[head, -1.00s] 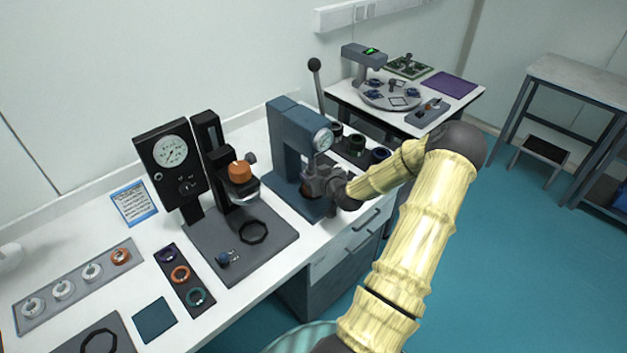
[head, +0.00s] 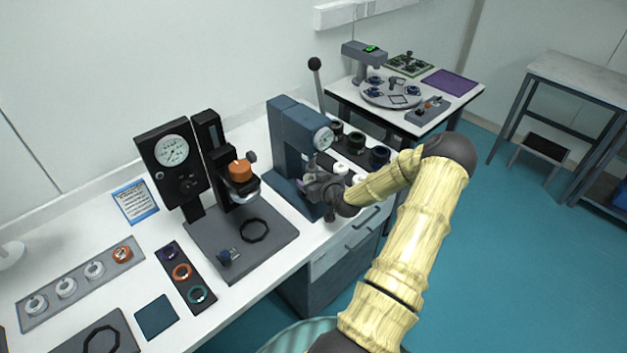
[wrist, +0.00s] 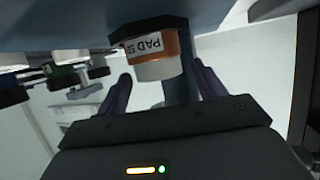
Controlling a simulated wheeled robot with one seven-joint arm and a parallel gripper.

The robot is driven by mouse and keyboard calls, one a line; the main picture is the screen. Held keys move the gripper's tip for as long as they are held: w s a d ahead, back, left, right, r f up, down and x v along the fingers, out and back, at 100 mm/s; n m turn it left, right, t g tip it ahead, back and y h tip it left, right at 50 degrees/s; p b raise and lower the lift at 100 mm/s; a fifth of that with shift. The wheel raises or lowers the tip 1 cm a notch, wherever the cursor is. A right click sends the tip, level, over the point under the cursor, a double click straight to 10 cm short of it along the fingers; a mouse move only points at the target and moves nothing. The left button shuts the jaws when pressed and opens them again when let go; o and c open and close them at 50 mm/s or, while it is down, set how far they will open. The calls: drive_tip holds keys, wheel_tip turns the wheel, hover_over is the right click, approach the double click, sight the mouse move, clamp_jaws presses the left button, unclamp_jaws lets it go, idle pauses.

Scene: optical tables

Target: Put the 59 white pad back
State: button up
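In the wrist view a pad (wrist: 158,68) with a white end and an orange band sits under a dark holder. Its label reads "PAD" with small digits I cannot read surely. My gripper (wrist: 164,75) is open, with one dark finger on each side of the pad's near end; I see no contact. In the head view my gripper (head: 318,187) is at the foot of the blue lever press (head: 290,140), and hides the pad there. A grey rack (head: 85,284) at the left holds several round pieces, white ones and one orange.
A black gauge stand (head: 172,165) with an orange-topped head (head: 240,172) stands left of the press. A dark strip (head: 183,274) holds purple, orange and teal rings. White and dark round pieces stand right of the press, close to my arm. A side table (head: 455,108) is behind.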

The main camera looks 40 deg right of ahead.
drive_tip(key=shift+p, duration=0.3)
drive_tip(key=s, duration=0.1)
drive_tip(key=s+b, duration=0.1)
drive_tip(key=s, duration=0.1)
drive_tip(key=s+b, duration=0.1)
drive_tip(key=shift+s+a+r, duration=0.15)
drive_tip(key=shift+s+r, duration=0.2)
drive_tip(key=shift+r, duration=0.05)
drive_tip(key=b+v, duration=0.2)
drive_tip(key=v, duration=1)
drive_tip(key=shift+s+r, duration=0.25)
drive_tip(key=shift+s, duration=0.05)
drive_tip(key=w+a+f+n+g+y, duration=0.25)
drive_tip(key=a+g, duration=0.35)
drive_tip(key=a, duration=0.7)
drive_tip(key=s+a+r+g, duration=0.2)
drive_tip(key=s+a+r, duration=0.1)
drive_tip(key=a, duration=0.6)
drive_tip(key=s+a+r+g, duration=0.2)
drive_tip(key=a+r, duration=0.3)
drive_tip(key=a, duration=0.4)
drive_tip(key=shift+s+r+g, duration=0.3)
drive_tip(key=shift+s+r, duration=0.05)
drive_tip(key=shift+s, duration=0.45)
